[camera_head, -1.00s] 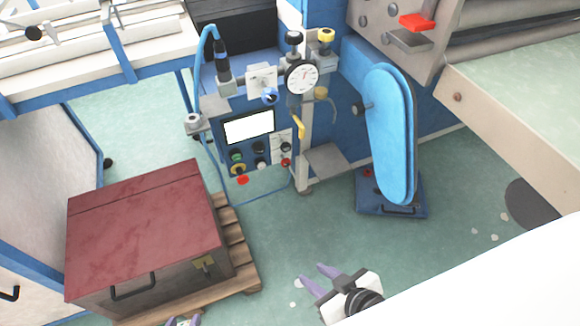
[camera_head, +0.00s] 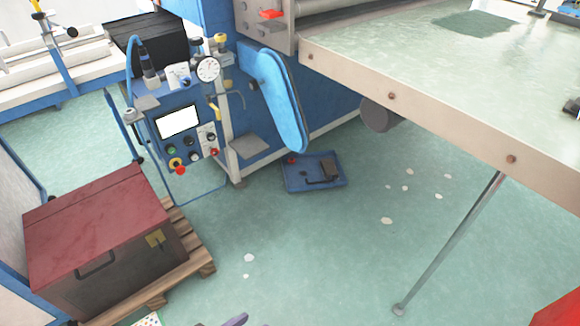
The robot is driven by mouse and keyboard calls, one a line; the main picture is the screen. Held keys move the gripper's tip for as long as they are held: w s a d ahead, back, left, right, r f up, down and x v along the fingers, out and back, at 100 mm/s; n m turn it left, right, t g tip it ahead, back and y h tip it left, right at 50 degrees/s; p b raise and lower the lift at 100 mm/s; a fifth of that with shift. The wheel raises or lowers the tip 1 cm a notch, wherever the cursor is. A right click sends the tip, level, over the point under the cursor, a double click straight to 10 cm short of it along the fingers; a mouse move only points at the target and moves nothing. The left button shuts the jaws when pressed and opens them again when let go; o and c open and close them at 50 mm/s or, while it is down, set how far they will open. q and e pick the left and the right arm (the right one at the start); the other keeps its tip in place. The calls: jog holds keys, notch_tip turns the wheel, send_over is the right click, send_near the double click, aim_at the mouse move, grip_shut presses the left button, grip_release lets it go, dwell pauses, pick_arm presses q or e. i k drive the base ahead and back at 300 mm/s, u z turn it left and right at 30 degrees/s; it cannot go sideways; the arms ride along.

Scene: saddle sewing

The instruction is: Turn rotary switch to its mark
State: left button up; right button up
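The blue control panel (camera_head: 203,155) stands at the left of centre in the head view, with a lit white screen (camera_head: 178,121). Below and beside the screen are several small knobs and buttons, including a black knob (camera_head: 190,142), a green button (camera_head: 171,150) and a red button (camera_head: 180,170) on a yellow base. Which knob is the rotary switch, and its mark, are too small to tell. Of my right gripper, only a purple fingertip (camera_head: 237,320) seems to show at the bottom edge, far from the panel. My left gripper is not in view.
A dark red chest (camera_head: 95,215) sits on a wooden pallet (camera_head: 200,262) at lower left. A large table (camera_head: 450,75) with a slanted leg (camera_head: 450,245) fills the right.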

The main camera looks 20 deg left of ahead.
aim_at(214, 151)
jog(key=u, duration=0.1)
jog(key=i, duration=0.85)
jog(key=u, duration=1.35)
jog(key=i, duration=0.9)
jog(key=u, duration=0.8)
